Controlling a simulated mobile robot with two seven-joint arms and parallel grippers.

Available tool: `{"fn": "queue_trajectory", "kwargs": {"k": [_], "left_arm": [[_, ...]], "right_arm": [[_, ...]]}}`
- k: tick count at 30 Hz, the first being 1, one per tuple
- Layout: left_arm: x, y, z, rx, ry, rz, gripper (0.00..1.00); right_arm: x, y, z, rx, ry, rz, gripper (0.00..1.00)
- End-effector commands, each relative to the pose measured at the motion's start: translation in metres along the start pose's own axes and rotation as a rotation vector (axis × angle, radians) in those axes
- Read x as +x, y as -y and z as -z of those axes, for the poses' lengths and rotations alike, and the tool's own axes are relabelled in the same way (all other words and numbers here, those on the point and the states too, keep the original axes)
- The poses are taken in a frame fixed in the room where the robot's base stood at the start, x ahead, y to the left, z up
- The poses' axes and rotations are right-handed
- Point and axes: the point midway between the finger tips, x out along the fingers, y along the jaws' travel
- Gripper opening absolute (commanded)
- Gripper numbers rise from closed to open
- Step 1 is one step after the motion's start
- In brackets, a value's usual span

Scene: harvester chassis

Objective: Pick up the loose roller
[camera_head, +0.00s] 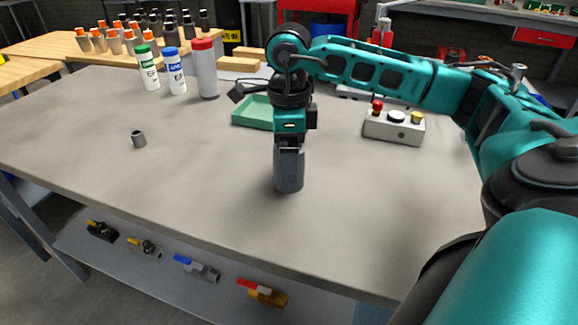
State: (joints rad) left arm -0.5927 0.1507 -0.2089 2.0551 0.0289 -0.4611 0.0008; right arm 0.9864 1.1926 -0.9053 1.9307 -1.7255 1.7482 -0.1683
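A small grey metal cylinder (139,139), which looks like the loose roller, stands alone on the left part of the grey table (200,165). My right gripper (289,180) points down over the middle of the table, well to the right of the cylinder and apart from it. My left gripper is not in view.
Bottles stand at the back left, including a red-capped one (204,68). A green tray (252,112) lies behind my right gripper. A button box (394,125) stands to its right. Several valves, one blue-handled (197,268), lie on the shelf below. The table's front is clear.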

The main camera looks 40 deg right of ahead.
Motion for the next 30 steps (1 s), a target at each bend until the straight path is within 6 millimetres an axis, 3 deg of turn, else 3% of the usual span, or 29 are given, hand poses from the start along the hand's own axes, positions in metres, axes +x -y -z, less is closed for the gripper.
{"fn": "queue_trajectory", "kwargs": {"k": [2,24,30], "left_arm": [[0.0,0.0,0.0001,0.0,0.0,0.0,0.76],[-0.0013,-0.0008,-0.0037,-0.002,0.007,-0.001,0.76],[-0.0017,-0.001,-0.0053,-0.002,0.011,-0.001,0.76]], "right_arm": [[-0.0003,0.0001,0.0,0.0,0.0,0.0,0.81],[-0.0006,0.0001,-0.0001,0.0,0.0,0.0,0.11],[-0.002,0.0005,-0.0004,0.001,0.003,0.002,0.11]]}}
